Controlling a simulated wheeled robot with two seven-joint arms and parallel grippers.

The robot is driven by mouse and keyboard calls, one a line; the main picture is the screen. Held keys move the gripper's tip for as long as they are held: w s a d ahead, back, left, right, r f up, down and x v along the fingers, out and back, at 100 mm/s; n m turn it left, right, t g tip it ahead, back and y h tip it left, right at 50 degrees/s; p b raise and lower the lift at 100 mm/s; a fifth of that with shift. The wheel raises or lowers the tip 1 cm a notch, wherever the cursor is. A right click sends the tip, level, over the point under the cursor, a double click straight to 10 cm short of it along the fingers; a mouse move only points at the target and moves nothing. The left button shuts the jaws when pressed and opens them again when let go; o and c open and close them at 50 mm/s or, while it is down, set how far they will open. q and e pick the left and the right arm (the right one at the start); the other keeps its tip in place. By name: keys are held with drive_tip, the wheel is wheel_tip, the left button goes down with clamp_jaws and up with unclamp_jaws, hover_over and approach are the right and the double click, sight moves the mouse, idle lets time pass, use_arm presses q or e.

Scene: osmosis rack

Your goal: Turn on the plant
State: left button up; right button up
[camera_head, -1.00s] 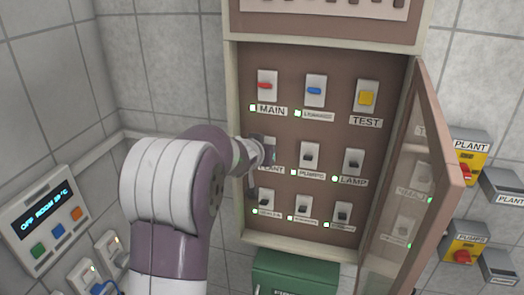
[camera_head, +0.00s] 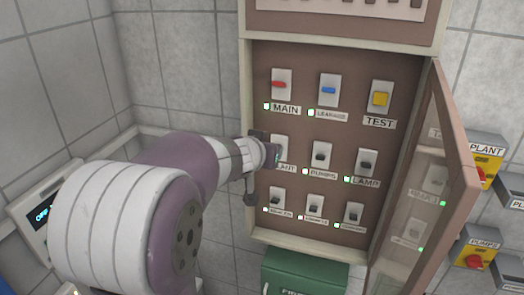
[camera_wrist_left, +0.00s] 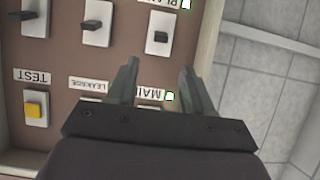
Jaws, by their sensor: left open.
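The plant switch (camera_wrist_left: 160,37) is a dark lever on a pale plate, seen upside down in the left wrist view, with its partly cut-off label (camera_wrist_left: 160,3) and a small lit lamp (camera_wrist_left: 186,4). In the head view my left gripper (camera_head: 268,152) covers most of this switch; part of its label (camera_head: 286,168) shows. The left gripper is open and empty. In the wrist view its fingers (camera_wrist_left: 158,68) point at the plant switch, with the lever in line with the gap between them. Contact cannot be told. My right gripper is not in view.
The main switch (camera_head: 281,84), leakage switch (camera_head: 328,90) and yellow test button (camera_head: 380,99) are above. The pumps switch (camera_head: 321,155) and lamp switch (camera_head: 366,162) are to the right, with a lower row below. The cabinet door (camera_head: 452,165) stands open at right.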

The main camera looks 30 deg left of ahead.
use_arm(q)
drive_tip(key=v, duration=0.3)
drive_tip(key=shift+s, duration=0.2)
idle(0.4)
